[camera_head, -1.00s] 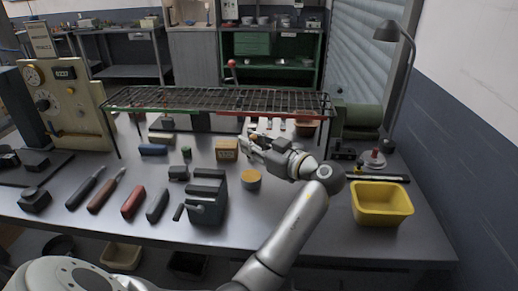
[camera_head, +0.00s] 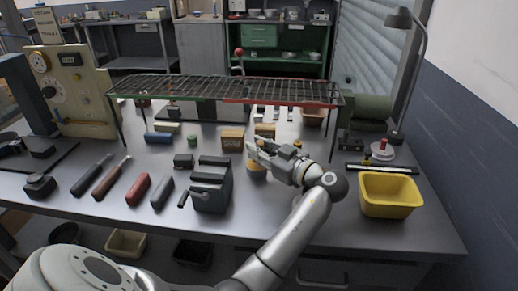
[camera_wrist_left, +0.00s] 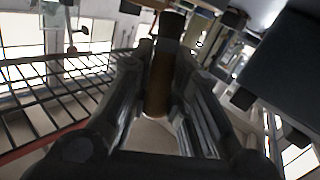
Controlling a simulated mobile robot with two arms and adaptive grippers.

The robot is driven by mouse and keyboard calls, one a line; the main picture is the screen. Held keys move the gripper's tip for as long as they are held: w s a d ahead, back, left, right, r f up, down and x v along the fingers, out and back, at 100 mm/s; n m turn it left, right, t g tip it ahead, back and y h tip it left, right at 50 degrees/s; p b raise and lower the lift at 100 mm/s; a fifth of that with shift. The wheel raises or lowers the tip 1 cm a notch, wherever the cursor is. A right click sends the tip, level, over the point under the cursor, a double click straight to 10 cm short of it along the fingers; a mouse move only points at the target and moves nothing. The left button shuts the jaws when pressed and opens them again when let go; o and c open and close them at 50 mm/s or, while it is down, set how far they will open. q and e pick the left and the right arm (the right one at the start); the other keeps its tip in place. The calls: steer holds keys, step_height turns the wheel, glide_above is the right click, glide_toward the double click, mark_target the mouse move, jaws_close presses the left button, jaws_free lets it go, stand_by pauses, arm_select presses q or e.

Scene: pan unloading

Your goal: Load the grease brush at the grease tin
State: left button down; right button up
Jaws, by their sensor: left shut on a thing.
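My left gripper (camera_head: 258,152) is above the workbench, shut on a slim brown thing with a dark end. It shows between the fingers in the left wrist view (camera_wrist_left: 158,88) and looks like the grease brush. Its bristles cannot be made out. The grease tin (camera_head: 257,173), a short round tin, stands on the bench directly below the fingers in the head view, partly hidden by them. Whether the brush touches the tin cannot be told. A pale surface (camera_wrist_left: 152,137) shows below the brown thing in the wrist view. My right gripper is not in view.
A wire rack (camera_head: 225,88) on legs spans the bench behind the gripper. A dark vise (camera_head: 211,188) stands left of the tin, and a yellow bin (camera_head: 390,195) at the right. A small tan box (camera_head: 232,140) is close behind. Several handled tools lie at the left.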

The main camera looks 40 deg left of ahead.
arm_select(q)
steer(key=shift+s+f+b, duration=0.1)
steer(key=shift+f+b, duration=0.6)
steer(key=shift+b, duration=0.1)
stand_by(1.6)
